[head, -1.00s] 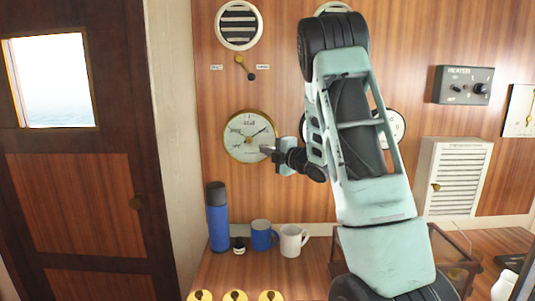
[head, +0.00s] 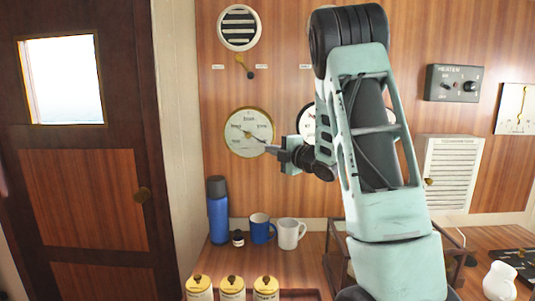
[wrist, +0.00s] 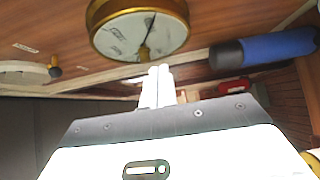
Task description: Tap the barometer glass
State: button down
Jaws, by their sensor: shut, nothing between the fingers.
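The barometer (head: 243,123) is a round white dial with a brass rim and a dark needle, on the wood-panelled wall left of my arm. My gripper (head: 267,149) is shut and empty, its tip overlapping the lower right of the dial in the head view. In the wrist view the two pale fingers (wrist: 157,72) lie together, with the brass-rimmed dial (wrist: 125,32) just beyond their tips. I cannot tell whether the tips touch the glass. The glass is mostly unobstructed in both views.
A second dial (head: 306,122) is partly hidden behind my arm. Yellow-lidded tins (head: 232,285) are nearer. A heater box (head: 453,83) is at right.

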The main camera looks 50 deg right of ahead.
jog(key=s+b, duration=0.2)
jog(key=s, duration=0.4)
jog(key=shift+s+a, duration=0.25)
dwell(0.6)
